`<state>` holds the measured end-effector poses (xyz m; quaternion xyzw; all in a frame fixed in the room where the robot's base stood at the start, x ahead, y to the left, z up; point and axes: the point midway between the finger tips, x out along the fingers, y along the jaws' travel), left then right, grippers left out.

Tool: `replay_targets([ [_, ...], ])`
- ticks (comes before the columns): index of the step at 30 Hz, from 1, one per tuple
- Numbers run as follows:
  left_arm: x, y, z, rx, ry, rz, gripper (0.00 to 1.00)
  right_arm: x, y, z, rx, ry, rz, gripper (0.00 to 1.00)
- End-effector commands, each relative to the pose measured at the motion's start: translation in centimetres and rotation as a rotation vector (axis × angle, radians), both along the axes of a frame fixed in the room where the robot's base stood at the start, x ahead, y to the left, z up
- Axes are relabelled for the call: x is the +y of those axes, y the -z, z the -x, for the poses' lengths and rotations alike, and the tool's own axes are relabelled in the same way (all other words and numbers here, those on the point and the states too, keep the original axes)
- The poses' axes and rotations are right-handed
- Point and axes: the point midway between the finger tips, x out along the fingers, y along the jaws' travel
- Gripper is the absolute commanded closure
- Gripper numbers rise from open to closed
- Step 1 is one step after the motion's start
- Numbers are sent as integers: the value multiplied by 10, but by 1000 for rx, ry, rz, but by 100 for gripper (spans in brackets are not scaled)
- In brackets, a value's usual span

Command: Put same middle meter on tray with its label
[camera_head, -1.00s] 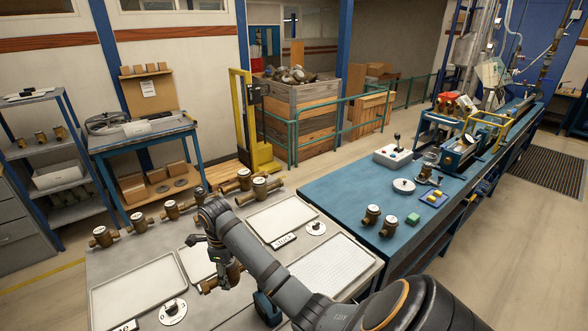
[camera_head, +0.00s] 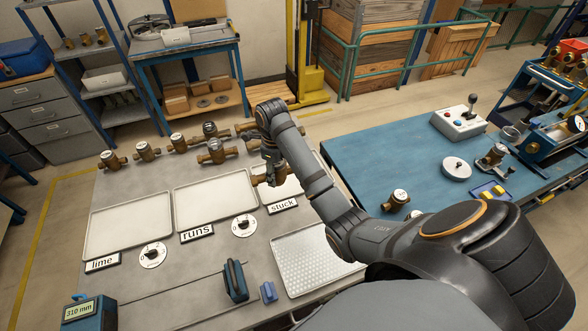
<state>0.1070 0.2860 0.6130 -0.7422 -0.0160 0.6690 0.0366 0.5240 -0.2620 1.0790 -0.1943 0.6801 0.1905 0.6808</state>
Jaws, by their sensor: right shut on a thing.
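My right gripper (camera_head: 270,158) points down and is shut on a brass meter (camera_head: 265,180), mostly hidden behind the fingers. The meter appears at the left end of the tray labelled stuck (camera_head: 288,186); I cannot tell whether it touches it. My arm covers part of that tray. Its label "stuck" (camera_head: 284,206) stands in front. The empty runs tray (camera_head: 213,200) with its label (camera_head: 197,233) is in the middle. The empty lime tray (camera_head: 128,225) with its label (camera_head: 103,263) is at left. My left gripper is out of view.
Several brass meters stand along the back edge, including one (camera_head: 113,160) at far left and one (camera_head: 215,152) near the gripper. Round dial plates (camera_head: 152,255) (camera_head: 244,225) sit by the labels. A perforated tray (camera_head: 305,262) lies in front. A blue bench (camera_head: 365,155) stands at right.

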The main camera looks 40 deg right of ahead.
Motion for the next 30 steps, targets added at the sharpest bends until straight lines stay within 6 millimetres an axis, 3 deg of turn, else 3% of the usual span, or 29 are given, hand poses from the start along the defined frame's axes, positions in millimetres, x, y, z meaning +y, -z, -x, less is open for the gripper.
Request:
replay_targets([
  [1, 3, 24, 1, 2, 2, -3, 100, -12, 17, -8, -4, 4, 5, 100],
  [5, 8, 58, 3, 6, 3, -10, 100, -36, 32, -27, -5, 4, 5, 100],
  [10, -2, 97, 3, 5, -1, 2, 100, -64, 46, -48, -4, 5, 3, 100],
  [12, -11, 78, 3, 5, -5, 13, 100, -72, 47, -53, 3, 4, 1, 100],
  [18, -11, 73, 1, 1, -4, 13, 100, -93, 78, -70, 0, 3, 0, 100],
  [28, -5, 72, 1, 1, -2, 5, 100, -102, 93, -77, 0, 2, 2, 100],
  [30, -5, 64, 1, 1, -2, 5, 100, -101, 103, -76, 3, 1, 2, 100],
])
